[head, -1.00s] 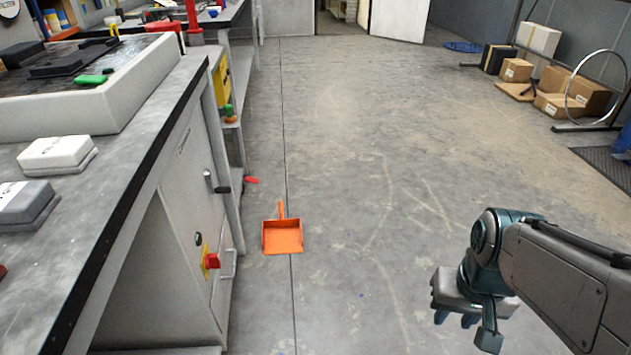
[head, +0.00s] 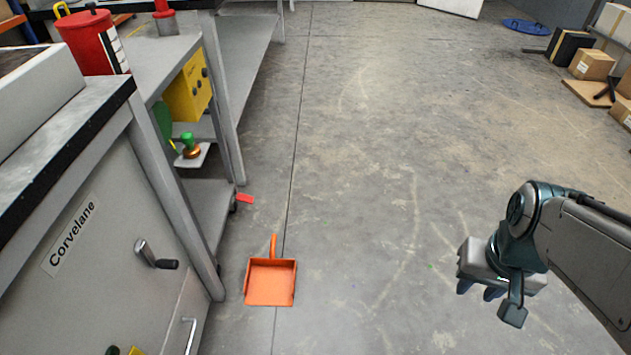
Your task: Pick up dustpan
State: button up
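An orange dustpan (head: 270,282) lies on the grey floor, left of the picture's middle, close to the foot of the workbench. Its short handle points away from me. My gripper (head: 480,291) hangs at the lower right, well to the right of the dustpan and apart from it. Its fingers point down and are partly hidden by the gripper body, so their opening is unclear. I see nothing held in it.
A grey workbench cabinet (head: 95,225) with a crank handle stands along the left. A small red object (head: 244,198) lies on the floor near the bench leg. Cardboard boxes (head: 592,64) and a blue round lid (head: 526,26) sit at the far right. The middle floor is clear.

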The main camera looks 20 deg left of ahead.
aim_at(269, 281)
jog(key=i, duration=2.4)
jog(key=u, duration=3.7)
jog(key=i, duration=0.5)
jog(key=z, duration=0.1)
